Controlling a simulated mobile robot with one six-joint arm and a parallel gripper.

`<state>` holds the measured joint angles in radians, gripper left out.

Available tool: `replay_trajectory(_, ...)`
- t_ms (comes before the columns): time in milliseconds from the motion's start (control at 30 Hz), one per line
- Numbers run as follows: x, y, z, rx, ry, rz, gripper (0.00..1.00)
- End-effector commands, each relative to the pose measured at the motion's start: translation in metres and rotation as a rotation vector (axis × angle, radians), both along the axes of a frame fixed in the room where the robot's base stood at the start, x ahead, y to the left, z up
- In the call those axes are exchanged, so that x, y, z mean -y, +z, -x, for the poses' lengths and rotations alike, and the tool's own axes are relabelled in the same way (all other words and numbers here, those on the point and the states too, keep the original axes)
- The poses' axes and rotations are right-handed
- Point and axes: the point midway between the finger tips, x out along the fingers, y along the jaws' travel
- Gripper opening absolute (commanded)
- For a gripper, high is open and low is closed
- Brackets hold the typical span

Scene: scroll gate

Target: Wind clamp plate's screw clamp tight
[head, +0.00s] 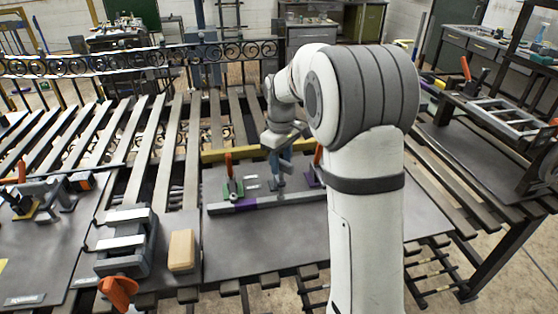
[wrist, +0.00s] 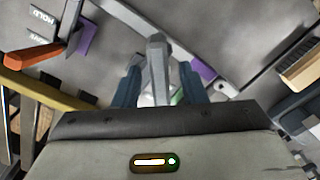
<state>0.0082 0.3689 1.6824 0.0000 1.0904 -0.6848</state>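My gripper (wrist: 160,86) points down over the middle grey plate (head: 262,240). In the wrist view its two blue fingers stand apart, one on each side of a grey bar (wrist: 157,55) with a faceted end. Gaps show beside the bar, so the fingers look open; their lower parts are hidden by the gripper body. In the head view the gripper (head: 281,168) is between a green clamp with an orange handle (head: 229,165) and a purple clamp with an orange handle (head: 318,155). I cannot tell which part is the screw clamp's own screw.
A long grey bar (head: 290,199) with a purple section lies across the plate. An orange lever (wrist: 32,58) lies close on the left in the wrist view.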

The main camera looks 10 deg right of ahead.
Motion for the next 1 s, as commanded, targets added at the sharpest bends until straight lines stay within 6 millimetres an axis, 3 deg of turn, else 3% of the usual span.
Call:
replay_trajectory(500,-0.0008,0.0005,-0.0001,0.0,0.002,0.0,0.0)
replay_trajectory(600,-0.0088,0.0005,-0.0001,0.0,0.009,0.0,0.0)
replay_trajectory(1000,-0.0032,0.0009,-0.0002,0.001,-0.089,-0.001,0.0)
